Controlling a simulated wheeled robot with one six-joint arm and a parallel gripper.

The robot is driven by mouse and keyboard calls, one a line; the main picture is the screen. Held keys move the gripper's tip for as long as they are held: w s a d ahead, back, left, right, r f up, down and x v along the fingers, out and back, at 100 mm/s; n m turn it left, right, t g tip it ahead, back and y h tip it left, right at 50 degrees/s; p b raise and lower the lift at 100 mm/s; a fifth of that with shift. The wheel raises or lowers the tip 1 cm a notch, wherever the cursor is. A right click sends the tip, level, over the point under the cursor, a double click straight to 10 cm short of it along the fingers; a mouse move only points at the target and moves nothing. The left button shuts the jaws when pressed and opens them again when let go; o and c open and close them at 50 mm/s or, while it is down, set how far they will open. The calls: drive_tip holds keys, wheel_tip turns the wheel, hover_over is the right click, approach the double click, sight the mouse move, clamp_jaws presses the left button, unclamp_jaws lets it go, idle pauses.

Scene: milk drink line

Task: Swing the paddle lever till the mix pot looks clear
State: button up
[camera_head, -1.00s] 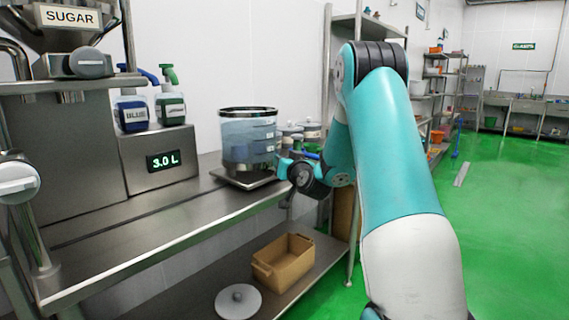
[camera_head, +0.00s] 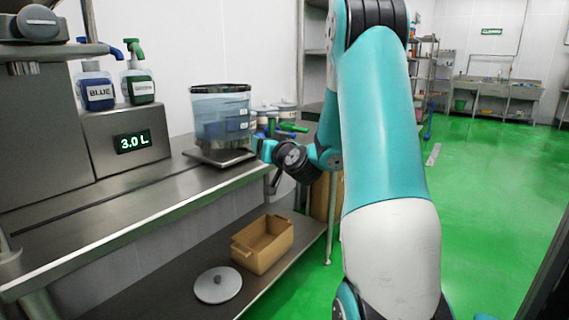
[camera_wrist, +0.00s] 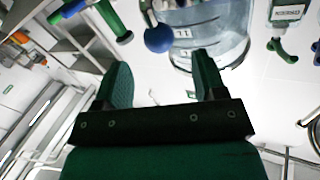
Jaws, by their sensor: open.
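The mix pot (camera_head: 221,103) is a clear tub of bluish, see-through liquid with a dark rim, standing on a flat metal platform (camera_head: 220,157) on the counter. It also shows in the wrist view (camera_wrist: 222,30), behind my gripper. A blue ball knob (camera_wrist: 158,39) on a dark ribbed rod stands before the pot in the wrist view; it may be the paddle lever. My gripper (camera_wrist: 160,68) is open, its green fingers apart with nothing between them, the knob a little beyond the tips. In the head view my wrist is right of the pot, and the lever cannot be made out.
A box reading 3.0 L (camera_head: 132,141) carries a BLUE bottle (camera_head: 97,92) and a green-topped bottle (camera_head: 139,85). Lidded tubs (camera_head: 285,110) and blue and green handles (camera_head: 290,127) are right of the pot. A brown bin (camera_head: 262,243) and grey lid (camera_head: 217,285) lie on the lower shelf. Green floor is free at right.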

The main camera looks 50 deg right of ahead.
drive_tip(key=b+v, duration=0.7)
drive_tip(key=v, duration=0.3)
drive_tip(key=shift+s+a, duration=0.2)
drive_tip(key=shift+s, duration=0.15)
drive_tip(key=w+a+f+n+g+y, duration=0.1)
drive_tip(key=a+f+n+g+y, duration=0.2)
drive_tip(key=a, duration=0.5)
drive_tip(key=w+a+f+n+y, duration=0.1)
drive_tip(key=a+n+y, duration=0.1)
drive_tip(key=a+y, duration=0.5)
drive_tip(key=w+a+f+n+g+y, duration=0.1)
drive_tip(key=a+f+n+g+y, duration=0.15)
drive_tip(key=a, duration=0.75)
drive_tip(key=s+a+f+n+g, duration=0.3)
drive_tip(key=s+a+g, duration=0.2)
drive_tip(key=s+a, duration=0.3)
drive_tip(key=s+a+f+n+g, duration=0.35)
drive_tip(key=s+a+g, duration=0.25)
drive_tip(key=s, duration=0.3)
wheel_tip(320, 180, up, 30)
drive_tip(key=p, duration=2.9)
drive_tip(key=shift+s+f+h, duration=0.15)
drive_tip(key=shift+s+h, duration=0.2)
drive_tip(key=shift+s, duration=0.05)
